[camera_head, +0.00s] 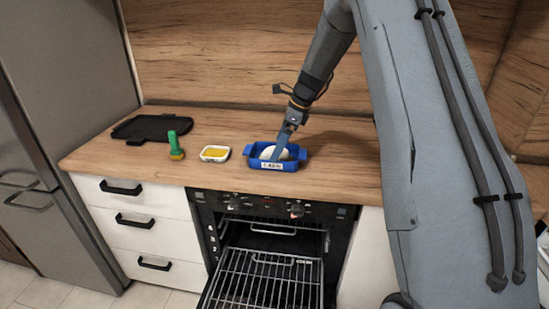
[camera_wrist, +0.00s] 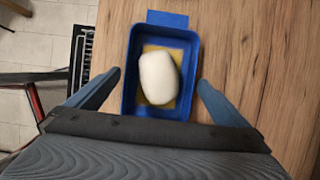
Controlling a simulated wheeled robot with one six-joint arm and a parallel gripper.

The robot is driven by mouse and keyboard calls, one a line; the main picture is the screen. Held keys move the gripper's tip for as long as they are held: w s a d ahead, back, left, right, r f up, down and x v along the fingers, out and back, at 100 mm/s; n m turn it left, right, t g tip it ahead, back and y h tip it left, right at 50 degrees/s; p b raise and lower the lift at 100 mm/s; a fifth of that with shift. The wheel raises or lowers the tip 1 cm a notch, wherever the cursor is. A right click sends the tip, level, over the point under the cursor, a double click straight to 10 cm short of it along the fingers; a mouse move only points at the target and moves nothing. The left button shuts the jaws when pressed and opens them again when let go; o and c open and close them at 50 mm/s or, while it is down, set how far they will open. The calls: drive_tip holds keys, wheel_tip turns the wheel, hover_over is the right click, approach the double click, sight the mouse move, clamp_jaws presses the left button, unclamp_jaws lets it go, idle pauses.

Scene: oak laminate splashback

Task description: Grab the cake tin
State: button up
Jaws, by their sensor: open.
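The cake tin is a blue rectangular tin (camera_head: 258,163) with tab handles and a white label on its front, standing on the worktop above the oven. It holds a white rounded lump (camera_wrist: 158,77) lying on something yellow. In the wrist view the tin (camera_wrist: 127,85) lies between the two fingers. My gripper (camera_wrist: 158,85) is open, with one finger on each side of the tin and a visible gap to its walls. In the head view my gripper (camera_head: 280,146) reaches down over the tin, and part of the tin's contents is hidden behind it.
A small white dish with yellow contents (camera_head: 214,153) stands left of the tin. The oven door is open with a rack (camera_head: 265,280) pulled out below. The worktop (camera_head: 345,165) is clear to the right.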

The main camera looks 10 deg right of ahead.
drive_tip(key=shift+p+x, duration=0.7)
drive_tip(key=shift+x, duration=1.4)
drive_tip(key=c, duration=0.8)
drive_tip(key=shift+r, duration=0.1)
drive_tip(key=shift+c, duration=0.2)
